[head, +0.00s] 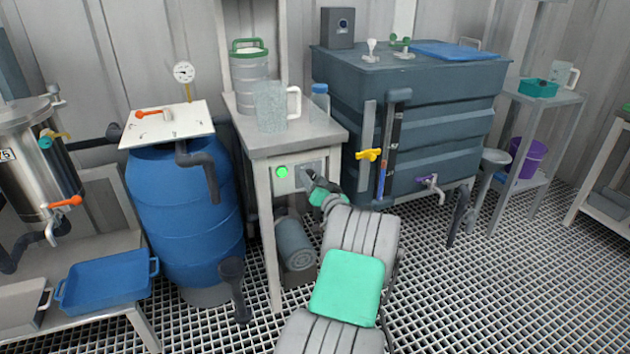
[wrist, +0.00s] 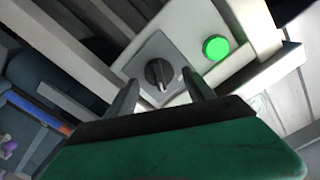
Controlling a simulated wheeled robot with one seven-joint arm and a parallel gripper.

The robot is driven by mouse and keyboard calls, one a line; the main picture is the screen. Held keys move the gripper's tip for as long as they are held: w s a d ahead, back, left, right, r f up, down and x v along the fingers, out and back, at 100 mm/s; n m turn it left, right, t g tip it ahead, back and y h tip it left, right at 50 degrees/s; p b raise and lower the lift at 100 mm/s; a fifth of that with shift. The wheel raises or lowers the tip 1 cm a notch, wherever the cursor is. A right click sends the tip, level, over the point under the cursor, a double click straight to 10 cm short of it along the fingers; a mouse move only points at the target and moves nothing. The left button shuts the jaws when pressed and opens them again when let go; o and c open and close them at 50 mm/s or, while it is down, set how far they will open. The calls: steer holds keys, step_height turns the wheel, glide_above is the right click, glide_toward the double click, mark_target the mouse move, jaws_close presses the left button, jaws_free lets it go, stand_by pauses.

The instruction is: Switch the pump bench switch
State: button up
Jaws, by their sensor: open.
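The pump bench (head: 262,147) is a narrow grey bench in the middle of the head view. Its front panel carries a lit green lamp (head: 282,172), which also shows in the wrist view (wrist: 216,48). The switch (wrist: 158,74) is a dark rotary knob with a pale pointer line on a grey square plate (wrist: 142,66). My gripper (head: 312,178) is at the panel, just right of the lamp, and hides the knob in the head view. In the wrist view my gripper (wrist: 158,88) is open, with one finger on each side of the knob. I cannot tell whether the fingers touch it.
A blue barrel (head: 190,215) stands left of the bench, and a large dark tank (head: 440,115) with a yellow valve (head: 369,155) stands to its right. A jug (head: 270,107) and a bottle (head: 320,103) stand on the bench top. A grey cylinder (head: 294,245) lies beneath.

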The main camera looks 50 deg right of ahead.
steer(key=p+v, duration=0.1)
steer(key=v, duration=0.6)
steer(key=shift+s+a, duration=0.15)
steer(key=shift+s, duration=0.15)
